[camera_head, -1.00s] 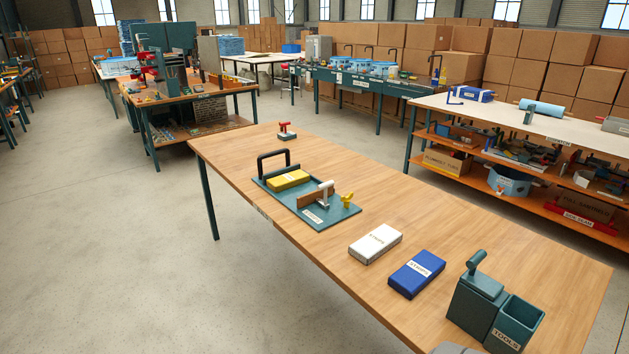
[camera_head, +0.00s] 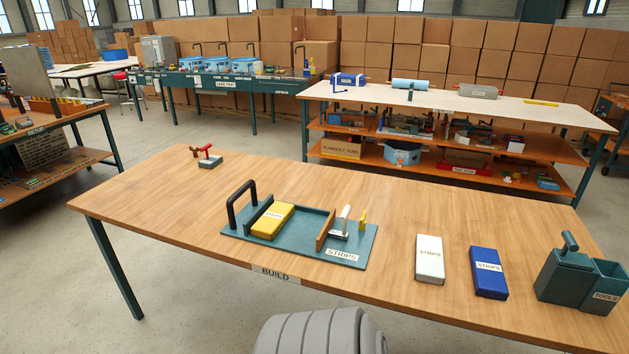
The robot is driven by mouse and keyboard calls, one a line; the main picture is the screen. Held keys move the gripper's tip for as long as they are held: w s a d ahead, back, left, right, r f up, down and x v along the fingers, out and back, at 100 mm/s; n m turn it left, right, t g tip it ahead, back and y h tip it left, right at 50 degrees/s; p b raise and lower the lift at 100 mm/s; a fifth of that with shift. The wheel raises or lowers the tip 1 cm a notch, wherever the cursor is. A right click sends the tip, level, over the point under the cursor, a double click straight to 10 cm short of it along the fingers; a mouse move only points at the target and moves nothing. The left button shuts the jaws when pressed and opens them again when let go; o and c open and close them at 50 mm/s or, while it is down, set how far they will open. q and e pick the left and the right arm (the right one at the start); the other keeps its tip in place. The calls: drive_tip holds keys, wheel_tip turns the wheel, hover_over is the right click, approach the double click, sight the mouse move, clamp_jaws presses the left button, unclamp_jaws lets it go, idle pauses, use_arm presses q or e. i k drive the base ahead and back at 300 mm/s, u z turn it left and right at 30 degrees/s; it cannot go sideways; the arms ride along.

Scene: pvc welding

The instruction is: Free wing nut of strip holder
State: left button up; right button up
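The strip holder (camera_head: 290,249) is a teal plate labelled STRIPS on the wooden table. A black handle stands at its left end. A yellow block (camera_head: 272,221) lies in it, and a brown wooden plate (camera_head: 325,230) stands across it. To the right of that plate is a small grey and white clamp piece (camera_head: 341,224). The yellow wing nut (camera_head: 362,221) is upright near the holder's right end; whether it is tight or loose cannot be told. Neither of my grippers is in view. A grey rounded part at the bottom edge seems to be mine.
A white block (camera_head: 429,259) and a blue block (camera_head: 488,272) lie right of the holder. A teal TOOLS container (camera_head: 583,279) stands at the table's right end. A small red-handled clamp (camera_head: 209,157) is at the back left. The table's front left is clear.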

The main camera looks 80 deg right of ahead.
sight(362, 223)
drive_tip(key=i, duration=0.55)
drive_tip(key=z, duration=4.1)
drive_tip(key=i, duration=0.65)
